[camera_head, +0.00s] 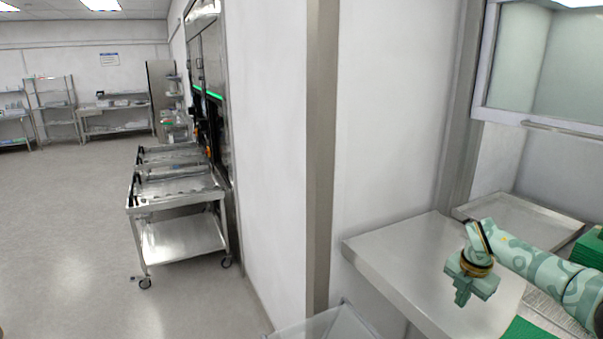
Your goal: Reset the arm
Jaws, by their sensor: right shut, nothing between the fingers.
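My right arm (541,265), teal with a wavy pattern, comes in from the right edge of the head view. Its right gripper (462,299) points down above the pale counter (395,262). The fingers are together and hold nothing. A dark and gold ring band shows at the wrist. My left gripper and left arm are not in the picture.
A metal tray (520,219) lies behind the gripper, below a glass window (545,65). A green object (590,247) is at the right edge. A wall corner post (321,150) stands left of the counter. A steel cart (180,190) stands beyond, with open floor (70,240) left of it.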

